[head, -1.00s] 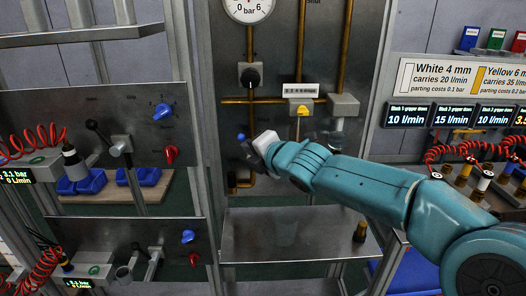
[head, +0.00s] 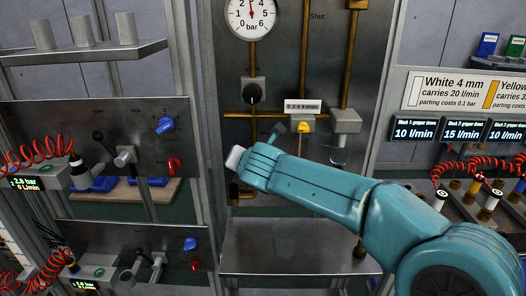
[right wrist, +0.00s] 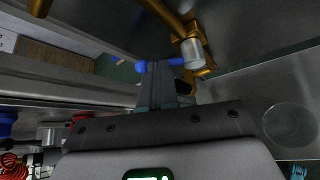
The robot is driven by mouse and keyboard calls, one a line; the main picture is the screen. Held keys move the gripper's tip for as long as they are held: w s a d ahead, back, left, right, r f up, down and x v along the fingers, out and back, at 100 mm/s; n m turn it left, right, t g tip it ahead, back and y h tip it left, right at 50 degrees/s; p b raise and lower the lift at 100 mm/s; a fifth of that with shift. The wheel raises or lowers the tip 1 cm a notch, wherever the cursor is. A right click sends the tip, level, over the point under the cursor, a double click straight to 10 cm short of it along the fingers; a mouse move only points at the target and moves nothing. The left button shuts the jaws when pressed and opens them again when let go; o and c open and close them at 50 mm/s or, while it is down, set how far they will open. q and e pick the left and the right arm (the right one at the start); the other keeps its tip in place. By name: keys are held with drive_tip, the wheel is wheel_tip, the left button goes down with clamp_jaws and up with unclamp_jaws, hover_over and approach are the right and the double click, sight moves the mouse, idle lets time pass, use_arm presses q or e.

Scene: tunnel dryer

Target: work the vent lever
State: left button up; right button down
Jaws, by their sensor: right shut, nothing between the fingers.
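In the right wrist view a blue lever handle (right wrist: 172,62) reaches left from a silver hub (right wrist: 194,53) on a brass valve (right wrist: 205,70); I take it to be the vent lever. My right gripper (right wrist: 160,72) is shut and empty, with its fingertips right at the blue handle; I cannot tell whether they touch it. In the head view my right arm covers that spot. My left gripper is not in view.
A pressure gauge (head: 252,15) and a black knob (head: 253,93) are above my wrist. A yellow part (head: 303,126) is below a label. A bare metal shelf (head: 275,246) lies below. Panels with blue and red knobs (head: 165,125) stand at left.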

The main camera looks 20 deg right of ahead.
drive_tip(key=n+h+p, duration=0.1)
drive_tip(key=a+f+n+g+h+p, duration=0.1)
drive_tip(key=p, duration=0.1)
drive_tip(key=shift+w, duration=0.15)
drive_tip(key=shift+d, duration=0.1)
drive_tip(key=shift+s+d+f+b, duration=0.2)
drive_tip(key=shift+d+f+b, duration=0.15)
drive_tip(key=shift+d, duration=0.3)
